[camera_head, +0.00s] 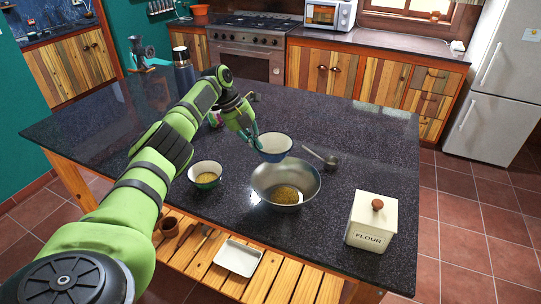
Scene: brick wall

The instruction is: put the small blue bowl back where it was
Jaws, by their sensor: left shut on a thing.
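The small blue bowl (275,150) has a white inside and a dark rim. It is in the head view, held a little above and behind the large metal bowl. My left gripper (257,143) is shut on the left side of its rim. The metal bowl (300,198) stands on the dark countertop (345,150) with a yellowish grainy heap in it. I cannot see any right gripper.
A metal scoop (322,157) lies right of the held bowl. A white flour canister (372,222) stands at the front right. A grinder (140,52) and a dark canister (181,57) are at the back left. The countertop behind the scoop is clear.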

